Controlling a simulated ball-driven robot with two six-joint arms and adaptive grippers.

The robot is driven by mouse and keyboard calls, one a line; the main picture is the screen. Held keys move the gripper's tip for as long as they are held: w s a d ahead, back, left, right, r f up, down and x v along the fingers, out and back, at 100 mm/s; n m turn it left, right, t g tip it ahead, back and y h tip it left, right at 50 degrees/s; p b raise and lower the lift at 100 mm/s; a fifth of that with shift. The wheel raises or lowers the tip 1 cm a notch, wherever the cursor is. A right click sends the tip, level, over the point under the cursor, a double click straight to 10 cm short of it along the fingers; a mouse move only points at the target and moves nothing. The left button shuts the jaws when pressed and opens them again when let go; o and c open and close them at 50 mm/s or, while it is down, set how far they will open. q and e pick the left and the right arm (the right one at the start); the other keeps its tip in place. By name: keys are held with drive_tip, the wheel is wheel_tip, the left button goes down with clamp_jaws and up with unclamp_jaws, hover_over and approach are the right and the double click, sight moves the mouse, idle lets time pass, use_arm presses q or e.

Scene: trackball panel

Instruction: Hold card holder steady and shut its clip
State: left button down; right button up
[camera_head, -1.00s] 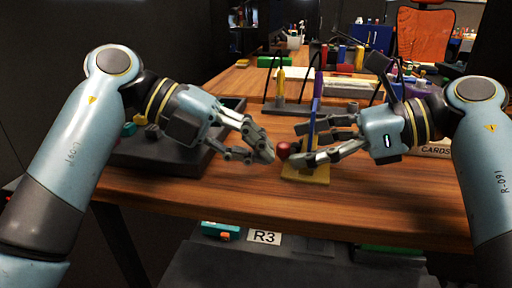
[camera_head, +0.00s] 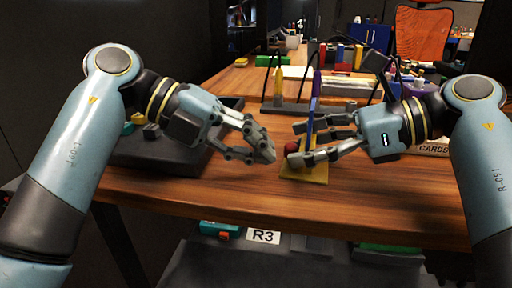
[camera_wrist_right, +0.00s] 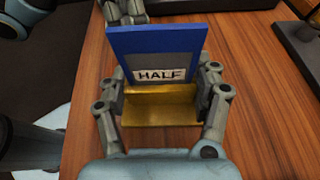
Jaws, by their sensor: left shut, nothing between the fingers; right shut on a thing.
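The card holder has a yellow base (camera_head: 303,174) on the table and a thin upright blue panel (camera_wrist_right: 155,42), seen edge-on in the head view. The panel carries a white label (camera_wrist_right: 161,75) reading HALF. My right gripper (camera_head: 297,144) is shut on the holder, one finger on each side. My left gripper (camera_head: 269,156) is shut and empty, just left of the knob with a small gap. The clip itself is mostly hidden.
A dark tray (camera_head: 155,155) lies under my left arm. Behind the holder stand a dark rack (camera_head: 285,107) with thin uprights and a pale box (camera_head: 300,73). A CARDS box (camera_head: 433,150) is at right. The table front (camera_head: 230,185) is clear.

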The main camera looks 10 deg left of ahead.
use_arm(q)
drive_tip(key=s+a+r, duration=0.1)
drive_tip(key=a, duration=0.1)
drive_tip(key=s+a+r, duration=0.2)
drive_tip(key=a, duration=0.1)
drive_tip(key=s+a+r, duration=0.1)
drive_tip(key=a+r, duration=0.1)
drive_tip(key=shift+s+a, duration=0.2)
drive_tip(key=shift+a, duration=0.05)
drive_tip(key=s+a+r, duration=0.1)
drive_tip(key=a+r, duration=0.5)
drive_tip(key=r, duration=0.1)
drive_tip(key=shift+a, duration=0.35)
drive_tip(key=shift+s, duration=0.1)
idle(0.3)
use_arm(e)
drive_tip(key=o, duration=1.1)
drive_tip(key=v, duration=1.1)
drive_tip(key=shift+d, duration=0.15)
drive_tip(key=shift+d+r, duration=0.15)
drive_tip(key=shift+d, duration=0.15)
